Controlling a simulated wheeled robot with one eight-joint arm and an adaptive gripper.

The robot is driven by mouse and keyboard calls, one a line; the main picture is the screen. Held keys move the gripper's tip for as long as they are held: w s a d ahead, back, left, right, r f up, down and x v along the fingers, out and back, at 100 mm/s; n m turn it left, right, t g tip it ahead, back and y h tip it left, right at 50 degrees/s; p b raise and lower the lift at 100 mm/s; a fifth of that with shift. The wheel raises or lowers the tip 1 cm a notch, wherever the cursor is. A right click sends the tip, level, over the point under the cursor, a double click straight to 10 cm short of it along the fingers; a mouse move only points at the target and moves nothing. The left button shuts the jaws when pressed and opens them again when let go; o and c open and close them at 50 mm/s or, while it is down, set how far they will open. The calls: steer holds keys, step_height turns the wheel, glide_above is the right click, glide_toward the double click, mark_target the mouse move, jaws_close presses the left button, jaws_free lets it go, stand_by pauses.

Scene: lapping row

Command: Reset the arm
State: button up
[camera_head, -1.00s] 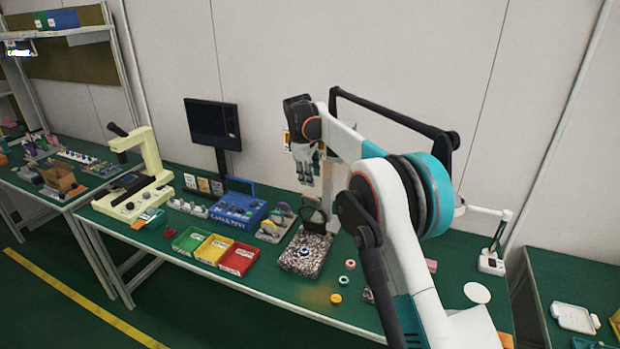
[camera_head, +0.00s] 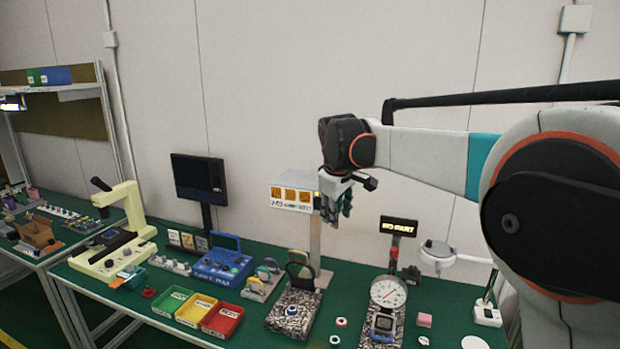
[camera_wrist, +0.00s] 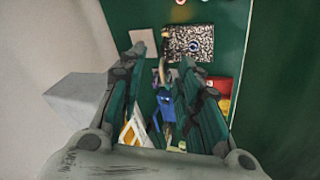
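My arm reaches in from the right of the head view, its forearm nearly level above the green bench (camera_head: 455,300). My gripper (camera_head: 337,212) hangs at its end, pointing down, in front of a post with a sign of orange panels (camera_head: 297,194). In the wrist view the two dark green fingers of my gripper (camera_wrist: 163,56) stand apart. Nothing is held between them; the gap shows bench items well below. A speckled dark pad (camera_wrist: 190,42) lies beyond the fingertips. Part of the sign's post is hidden behind the gripper.
Below stand green, yellow and red trays (camera_head: 195,309), a blue case (camera_head: 222,268), and a dial gauge (camera_head: 388,291) on a speckled base. A cream microscope (camera_head: 108,240) and dark monitor (camera_head: 198,180) are left.

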steer(key=s+d+m+t+b, duration=0.15)
steer(key=s+d, duration=0.25)
steer(key=s, duration=0.6)
steer(key=s+d+m, duration=0.3)
steer(key=s+d, duration=0.2)
steer(key=s, duration=0.5)
steer(key=s+d+f+m+b, duration=0.1)
steer(key=s+d+f+m, duration=0.1)
steer(key=s+f, duration=0.4)
steer(key=s+d+f+m+t+b, duration=0.1)
steer(key=s+f, duration=0.4)
steer(key=s, duration=0.8)
steer(key=shift+d+f+m, duration=0.35)
steer(key=shift+d+m, duration=0.25)
steer(key=shift+m, duration=0.35)
steer(key=shift+s, duration=0.1)
